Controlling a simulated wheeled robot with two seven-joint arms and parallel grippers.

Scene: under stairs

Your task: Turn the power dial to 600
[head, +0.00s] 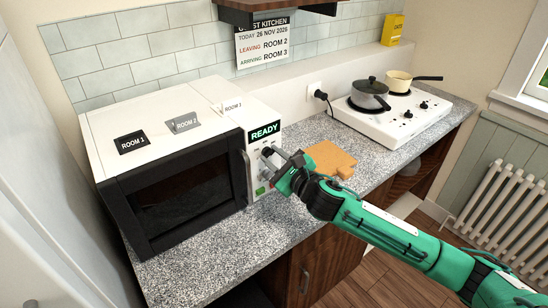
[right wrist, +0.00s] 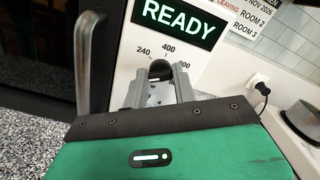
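The microwave (head: 190,100) is white with a dark door, and its green display reads READY (head: 265,132); the display also shows in the right wrist view (right wrist: 180,20). Below it the black power dial (right wrist: 160,69) sits among printed marks 240, 400 and 600. My right gripper (right wrist: 160,82) has its grey fingers at the two sides of the dial, seemingly closed on it. In the head view the right gripper (head: 271,157) reaches the control panel and hides most of the dial. The dial's pointer cannot be made out. My left gripper is not in view.
The door handle (right wrist: 89,60) stands just left of my right gripper. A wooden board (head: 330,158) lies on the speckled counter (head: 225,235) behind the gripper. A white hob (head: 395,118) with a grey pot (head: 370,95) and a pan (head: 398,82) stands farther right. Room cards lie on the microwave.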

